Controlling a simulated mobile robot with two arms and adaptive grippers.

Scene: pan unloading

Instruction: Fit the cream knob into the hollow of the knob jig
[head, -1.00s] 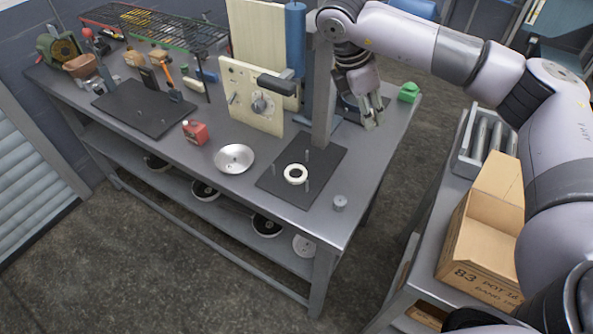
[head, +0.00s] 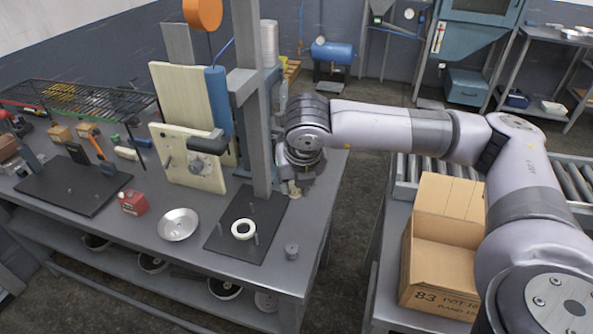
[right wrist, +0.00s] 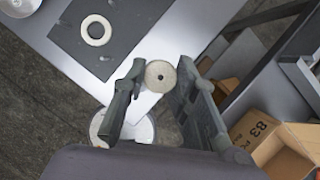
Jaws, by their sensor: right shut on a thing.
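My right gripper (head: 294,187) hangs over the right end of the workbench, beside the grey post. In the right wrist view its two fingers (right wrist: 160,72) are shut on a round, cream-grey knob (right wrist: 160,82) with a small dark centre hole. In the head view the knob shows only as a small tan patch at the fingertips. A pale ring with a dark hollow, which looks like the knob jig (head: 244,229), lies on a black mat; the ring also shows in the right wrist view (right wrist: 96,30). The knob is apart from it. My left gripper is out of view.
Thin pegs stand on the black mat (head: 222,246) around the ring. A silver bowl (head: 178,224) is left of the mat. A cardboard box (head: 438,282) stands right of the gap beside the bench.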

